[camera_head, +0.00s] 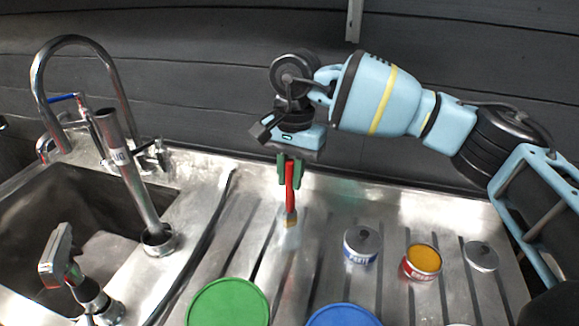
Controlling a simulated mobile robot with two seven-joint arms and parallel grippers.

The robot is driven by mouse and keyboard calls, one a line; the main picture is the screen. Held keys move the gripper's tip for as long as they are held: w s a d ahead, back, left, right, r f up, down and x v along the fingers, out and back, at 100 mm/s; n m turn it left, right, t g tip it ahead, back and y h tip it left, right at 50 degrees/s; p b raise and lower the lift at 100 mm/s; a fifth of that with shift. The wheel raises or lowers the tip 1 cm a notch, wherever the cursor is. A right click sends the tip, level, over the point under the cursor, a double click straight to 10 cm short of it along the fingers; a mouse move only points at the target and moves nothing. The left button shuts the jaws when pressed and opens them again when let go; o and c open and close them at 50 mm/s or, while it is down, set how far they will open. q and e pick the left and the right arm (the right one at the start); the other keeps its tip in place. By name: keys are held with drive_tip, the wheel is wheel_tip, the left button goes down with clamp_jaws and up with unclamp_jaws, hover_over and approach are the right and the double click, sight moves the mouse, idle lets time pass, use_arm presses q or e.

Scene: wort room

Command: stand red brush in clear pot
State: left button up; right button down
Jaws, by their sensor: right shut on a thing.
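The red brush (290,188) hangs upright, bristle end down, over the ribbed steel drainboard. My right gripper (290,163), with green fingers, is shut on the upper end of its red handle. A faint, pale see-through shape, which looks like the clear pot (287,241), is around or just behind the brush's lower end. Its edges are hard to make out. I cannot tell whether the bristles are inside it or in front of it, or whether they touch its bottom. My left gripper is not in view.
A blue-labelled tin (361,252), a red tin with yellow-orange top (422,262) and a small grey round (481,256) stand to the right. Green (229,303) and blue (342,316) discs lie in front. The sink (75,225) and tap (36,80) are left.

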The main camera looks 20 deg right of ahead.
sight(291, 158)
drive_tip(key=shift+f, duration=0.8)
drive_tip(key=c, duration=1.3)
unclamp_jaws()
drive_tip(key=shift+o, duration=0.2)
drive_tip(key=shift+w+d+r+b, duration=0.1)
drive_tip(key=shift+r+b, duration=0.05)
drive_tip(key=shift+r, duration=1.15)
drive_tip(key=shift+w+d+r+b, duration=0.1)
drive_tip(key=shift+w+r+b, duration=0.05)
drive_tip(key=shift+r, duration=1.15)
drive_tip(key=shift+w+d+r+b, duration=0.1)
drive_tip(key=shift+r+b, duration=0.05)
drive_tip(key=shift+r, duration=1.15)
